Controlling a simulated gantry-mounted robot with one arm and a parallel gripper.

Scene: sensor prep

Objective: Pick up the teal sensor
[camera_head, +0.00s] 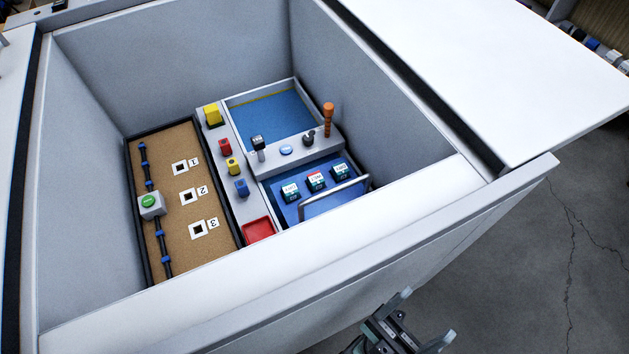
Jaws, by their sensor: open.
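Three small dark teal blocks with white-topped labels sit in a row in a blue drawer or tray (300,213) at the right of the bin's inside. They are the left block (290,192), the middle block (316,181), which has a red stripe on its label, and the right block (340,172). Their print is too small to read, and I cannot tell which one is the teal sensor. My gripper (425,317) is at the bottom of the picture, outside the bin's front wall. It is open and empty, well apart from the blocks.
A metal handle (334,198) crosses in front of the blocks. High grey walls enclose the bin, with a thick front rim (300,260). Left are a cork board (180,225) with numbered square holes, a grey strip with colored blocks, and a red tray (259,230).

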